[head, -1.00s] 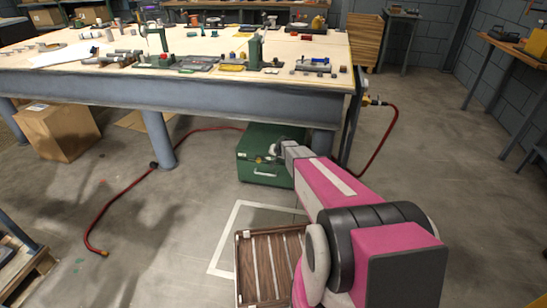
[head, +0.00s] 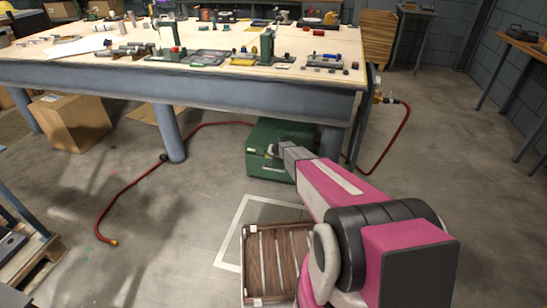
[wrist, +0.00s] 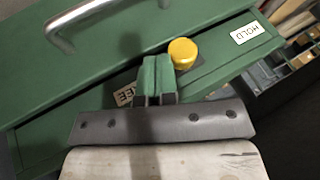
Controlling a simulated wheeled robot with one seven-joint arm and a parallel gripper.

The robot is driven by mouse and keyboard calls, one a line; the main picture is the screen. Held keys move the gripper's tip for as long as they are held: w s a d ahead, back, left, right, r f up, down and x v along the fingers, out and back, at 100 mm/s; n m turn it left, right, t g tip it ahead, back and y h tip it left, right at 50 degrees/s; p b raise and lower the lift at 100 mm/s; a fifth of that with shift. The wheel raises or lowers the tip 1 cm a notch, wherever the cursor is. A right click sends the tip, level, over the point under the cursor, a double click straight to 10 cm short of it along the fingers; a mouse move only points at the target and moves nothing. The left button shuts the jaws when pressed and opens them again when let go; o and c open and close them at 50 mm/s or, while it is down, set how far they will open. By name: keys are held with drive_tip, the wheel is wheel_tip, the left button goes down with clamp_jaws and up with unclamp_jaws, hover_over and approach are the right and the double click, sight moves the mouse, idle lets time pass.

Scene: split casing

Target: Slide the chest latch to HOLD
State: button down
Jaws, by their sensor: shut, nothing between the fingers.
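The green chest (head: 270,135) stands on the floor under the workbench's right end. In the wrist view its front (wrist: 60,120) fills much of the picture. The latch's yellow knob (wrist: 183,53) sits between a white HOLD label (wrist: 247,33) to the right and a FREE label (wrist: 125,95) to the left, partly hidden by my gripper. My gripper (wrist: 158,62) is shut and empty, its green-tipped fingers just left of the knob. Whether they touch it I cannot tell. In the head view my arm hides part of the chest front and the knob.
A metal handle (wrist: 68,30) lies at the upper left of the wrist view. The workbench (head: 170,98) overhangs the chest, with a leg (head: 168,135) to the left. A red hose (head: 120,190) runs along the floor. A slatted wooden crate (head: 248,285) stands in front.

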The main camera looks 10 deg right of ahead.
drive_tip(key=w+a, duration=0.2)
drive_tip(key=a, duration=0.4)
drive_tip(key=shift+w, duration=0.15)
drive_tip(key=shift+a, duration=0.15)
